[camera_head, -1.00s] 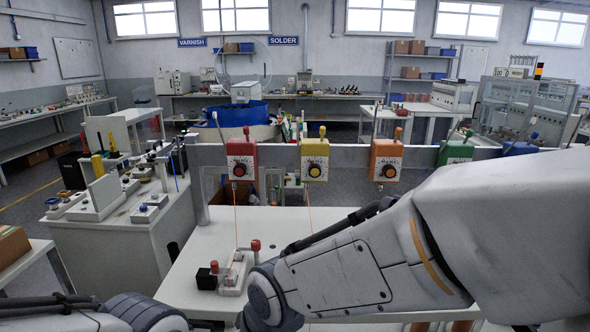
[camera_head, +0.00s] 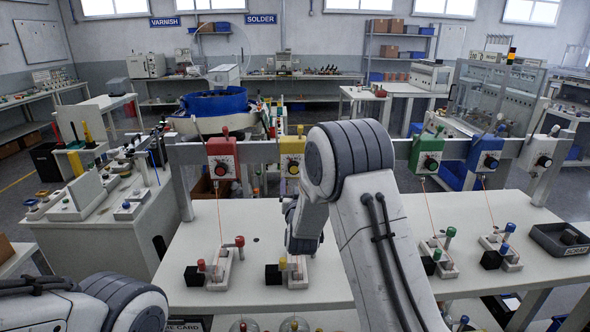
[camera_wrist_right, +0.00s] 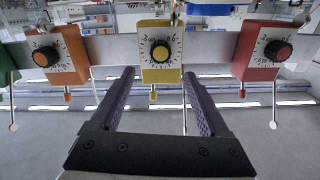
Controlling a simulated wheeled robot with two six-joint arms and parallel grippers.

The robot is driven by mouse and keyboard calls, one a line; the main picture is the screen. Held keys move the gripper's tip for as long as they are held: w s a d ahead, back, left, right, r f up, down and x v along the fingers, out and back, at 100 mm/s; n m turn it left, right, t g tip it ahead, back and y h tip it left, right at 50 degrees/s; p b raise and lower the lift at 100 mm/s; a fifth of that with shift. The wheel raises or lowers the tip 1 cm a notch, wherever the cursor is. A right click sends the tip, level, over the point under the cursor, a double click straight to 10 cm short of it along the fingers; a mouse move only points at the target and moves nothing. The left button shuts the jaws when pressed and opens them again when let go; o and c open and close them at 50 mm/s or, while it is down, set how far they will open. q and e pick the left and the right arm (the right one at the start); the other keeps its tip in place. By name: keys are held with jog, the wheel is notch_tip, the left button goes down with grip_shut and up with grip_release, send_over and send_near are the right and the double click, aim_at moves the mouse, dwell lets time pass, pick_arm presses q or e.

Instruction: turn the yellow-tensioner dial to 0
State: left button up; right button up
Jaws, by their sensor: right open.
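The yellow tensioner (camera_head: 292,146) hangs on the grey rail in the head view, with a dark dial (camera_head: 293,167) on its face. In the right wrist view the yellow tensioner (camera_wrist_right: 148,73) is near the top centre and its round knob (camera_wrist_right: 160,51) faces me inside a ring of marks. The pointer's reading is too small to tell. My right gripper (camera_wrist_right: 160,74) is open and empty, its two dark fingers aimed toward the tensioner and apart from the knob. In the head view my right arm mostly hides that gripper. My left gripper is out of view.
A red tensioner (camera_head: 222,150) is on one side of the yellow one; an orange tensioner (camera_wrist_right: 72,62) is on the other. Green (camera_head: 426,150) and blue (camera_head: 485,150) tensioners hang farther right. Small fixtures with coloured knobs stand on the white table (camera_head: 380,290).

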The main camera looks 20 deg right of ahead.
aim_at(294, 169)
jog(key=p+x, duration=0.2)
jog(key=x, duration=0.5)
jog(key=shift+p, duration=0.4)
jog(key=shift+w+d, duration=0.2)
jog(key=shift+w, duration=0.5)
jog(key=shift+c, duration=0.3)
